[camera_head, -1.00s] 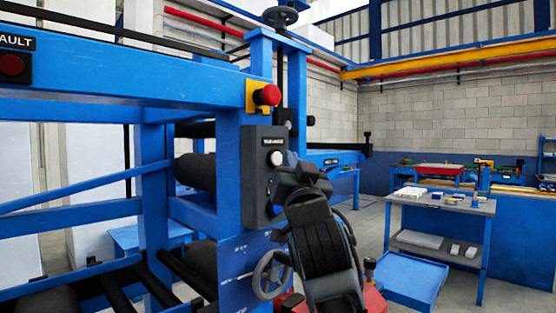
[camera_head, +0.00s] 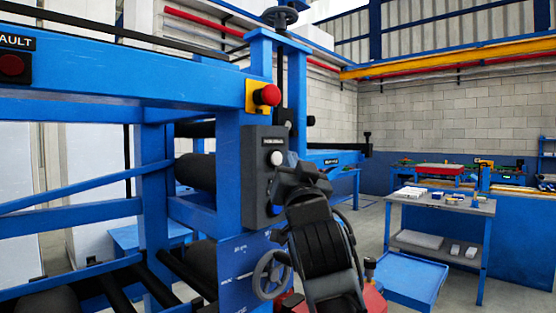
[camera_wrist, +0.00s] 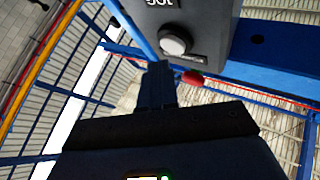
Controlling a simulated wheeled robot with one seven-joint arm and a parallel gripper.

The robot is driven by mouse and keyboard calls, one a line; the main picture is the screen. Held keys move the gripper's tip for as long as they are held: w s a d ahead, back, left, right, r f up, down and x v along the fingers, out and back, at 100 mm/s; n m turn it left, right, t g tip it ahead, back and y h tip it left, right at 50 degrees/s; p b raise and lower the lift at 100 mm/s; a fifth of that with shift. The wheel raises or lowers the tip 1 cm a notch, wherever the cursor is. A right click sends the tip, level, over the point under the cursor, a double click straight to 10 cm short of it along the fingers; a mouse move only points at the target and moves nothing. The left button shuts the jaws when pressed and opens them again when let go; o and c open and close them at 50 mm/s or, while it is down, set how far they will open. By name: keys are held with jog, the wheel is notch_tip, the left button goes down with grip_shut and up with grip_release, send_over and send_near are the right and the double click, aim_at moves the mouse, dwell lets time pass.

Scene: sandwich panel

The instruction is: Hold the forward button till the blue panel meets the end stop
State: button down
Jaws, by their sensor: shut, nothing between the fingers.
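A grey control box (camera_head: 263,185) on the blue machine post carries a pale round button (camera_head: 276,158) under a small label. In the wrist view the button (camera_wrist: 174,42) sits on the box face marked JOG, seen turned over. My gripper (camera_head: 291,161) is at the right side of the box. Its shut fingers (camera_wrist: 158,69) point at the button and look very close to it; I cannot tell whether they touch. A blue length (camera_head: 335,157) extends right behind the post, towards a black upright (camera_head: 367,143); I cannot tell whether these are the panel and end stop.
A red emergency button (camera_head: 268,95) on a yellow plate sits above the box. A handwheel (camera_head: 270,274) is below it, close to my arm. A grey table (camera_head: 455,205) with small items and a blue tray cart (camera_head: 408,279) stand at the right.

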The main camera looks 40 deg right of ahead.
jog(key=shift+w, duration=0.2)
jog(key=shift+w, duration=0.2)
jog(key=shift+w+b, duration=0.45)
dwell(1.6)
jog(key=shift+s, duration=0.85)
jog(key=s+p, duration=0.1)
jog(key=s, duration=0.4)
jog(key=shift+d, duration=0.1)
dwell(1.0)
